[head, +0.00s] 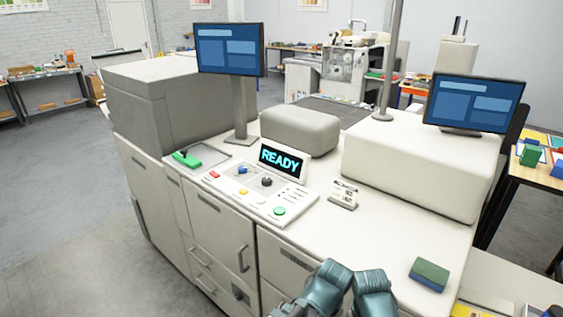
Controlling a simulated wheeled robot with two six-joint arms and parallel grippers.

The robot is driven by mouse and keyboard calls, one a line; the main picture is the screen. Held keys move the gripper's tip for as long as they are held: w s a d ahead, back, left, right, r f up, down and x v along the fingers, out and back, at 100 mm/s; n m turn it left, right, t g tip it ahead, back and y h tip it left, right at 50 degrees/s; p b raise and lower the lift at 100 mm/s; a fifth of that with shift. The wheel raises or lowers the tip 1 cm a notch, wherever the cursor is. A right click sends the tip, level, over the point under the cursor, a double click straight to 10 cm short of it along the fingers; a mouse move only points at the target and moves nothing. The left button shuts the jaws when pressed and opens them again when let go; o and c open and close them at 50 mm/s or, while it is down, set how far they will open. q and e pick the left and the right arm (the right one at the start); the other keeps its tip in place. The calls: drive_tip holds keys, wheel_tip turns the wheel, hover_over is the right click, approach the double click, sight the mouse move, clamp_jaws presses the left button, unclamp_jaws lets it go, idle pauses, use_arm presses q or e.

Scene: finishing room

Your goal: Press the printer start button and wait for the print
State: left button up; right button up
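The printer (300,222) is a large cream machine across the middle of the head view. Its sloped control panel (228,192) carries a round green button (279,211) at the right end, a red button (214,174), a yellow button (244,191), a blue knob (242,169) and a black knob (266,181). No label on the green button is readable. A small display (282,161) behind the panel reads READY in cyan. Teal parts of my arms show at the bottom centre, apart from the panel. I see no fingertips of either gripper.
A green-handled tool (187,158) lies on a grey pad left of the panel. A small card stand (344,194) stands right of the panel. A green-topped block (429,274) lies near the right front. Two blue monitors (230,48) (475,101) stand on the machine. Grey floor is open at left.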

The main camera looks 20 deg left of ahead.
use_arm(q)
clamp_jaws()
idle(1.3)
